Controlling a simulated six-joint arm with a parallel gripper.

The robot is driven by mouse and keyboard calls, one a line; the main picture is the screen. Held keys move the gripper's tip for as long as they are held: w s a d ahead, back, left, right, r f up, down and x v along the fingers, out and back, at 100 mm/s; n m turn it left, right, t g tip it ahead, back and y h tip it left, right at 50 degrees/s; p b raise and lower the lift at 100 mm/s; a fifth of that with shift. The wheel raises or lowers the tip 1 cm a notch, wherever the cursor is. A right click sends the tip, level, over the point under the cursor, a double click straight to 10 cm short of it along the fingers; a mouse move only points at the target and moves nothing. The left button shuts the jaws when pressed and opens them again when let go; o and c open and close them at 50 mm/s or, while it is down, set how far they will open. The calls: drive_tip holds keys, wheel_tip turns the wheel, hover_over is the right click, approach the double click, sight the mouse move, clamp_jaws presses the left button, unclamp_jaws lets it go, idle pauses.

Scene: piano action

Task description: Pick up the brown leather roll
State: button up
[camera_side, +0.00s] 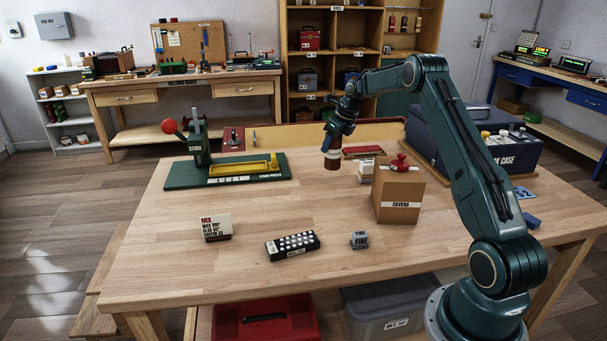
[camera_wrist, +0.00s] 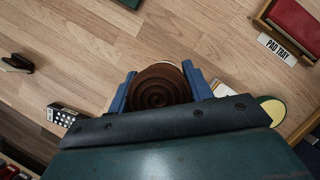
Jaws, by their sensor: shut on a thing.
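The brown leather roll (camera_wrist: 158,87) is seen end-on in the wrist view as a dark brown spiral. It sits between the two blue fingers of my gripper (camera_wrist: 160,92), which is shut on it. In the side view my gripper (camera_side: 333,148) points down, and the brown roll (camera_side: 332,162) hangs upright beneath it with a pale band near its middle. The roll is behind and left of the brown box. I cannot tell clearly whether its lower end touches the table.
A brown box (camera_side: 397,197) with a red knob stands close by, a small white block (camera_side: 366,172) nearer. The green press (camera_side: 215,175) is left. A pad tray (camera_wrist: 287,32) lies at upper right in the wrist view. The wooden table (camera_side: 300,215) is clear in the middle.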

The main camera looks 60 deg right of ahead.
drive_tip(key=shift+r, duration=0.85)
